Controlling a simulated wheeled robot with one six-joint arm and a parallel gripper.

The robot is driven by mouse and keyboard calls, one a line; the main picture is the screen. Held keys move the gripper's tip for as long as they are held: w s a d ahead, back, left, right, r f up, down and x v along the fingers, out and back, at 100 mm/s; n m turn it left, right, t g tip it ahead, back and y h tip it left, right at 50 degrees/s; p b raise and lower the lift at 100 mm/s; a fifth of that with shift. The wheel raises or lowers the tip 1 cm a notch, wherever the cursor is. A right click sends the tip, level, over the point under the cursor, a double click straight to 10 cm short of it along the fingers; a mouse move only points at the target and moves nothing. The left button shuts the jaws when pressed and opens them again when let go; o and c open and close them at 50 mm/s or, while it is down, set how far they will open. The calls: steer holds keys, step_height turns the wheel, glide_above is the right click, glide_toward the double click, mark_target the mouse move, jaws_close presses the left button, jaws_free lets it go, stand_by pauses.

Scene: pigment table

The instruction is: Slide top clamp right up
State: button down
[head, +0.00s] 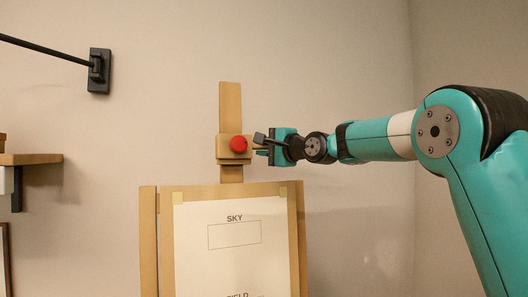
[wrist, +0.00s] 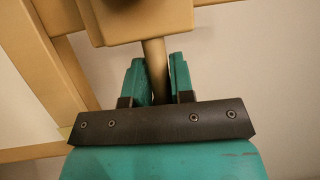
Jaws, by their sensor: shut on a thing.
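The top clamp (head: 223,148) is a wooden block with a red knob (head: 238,144) on its face. It sits on the upright wooden mast (head: 230,105) above the easel board, with a gap between it and the board's top edge. My gripper (head: 262,147) is at the clamp's right side. In the wrist view my gripper (wrist: 160,80) is shut on a round wooden peg (wrist: 155,62) that sticks out from the clamp block (wrist: 140,18). The lower part of the peg is hidden between the fingers.
Below the clamp, the easel (head: 148,240) holds a white sheet (head: 190,265) marked SKY, with a drawn rectangle. A wooden shelf (head: 35,159) and a black wall bracket (head: 99,71) are at the left. The mast above the clamp is bare.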

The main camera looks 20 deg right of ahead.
steer(key=shift+d, duration=0.25)
steer(key=c, duration=1.1)
jaws_free()
steer(key=shift+w+d, duration=0.1)
steer(key=shift+a, duration=0.2)
steer(key=shift+s+d+f+b, duration=0.15)
steer(key=shift+s+d+b, duration=0.05)
steer(key=shift+s+b, duration=0.2)
steer(key=b+v, duration=0.7)
steer(key=v, duration=0.9)
steer(key=shift+s+b, duration=0.3)
steer(key=shift+s, duration=0.05)
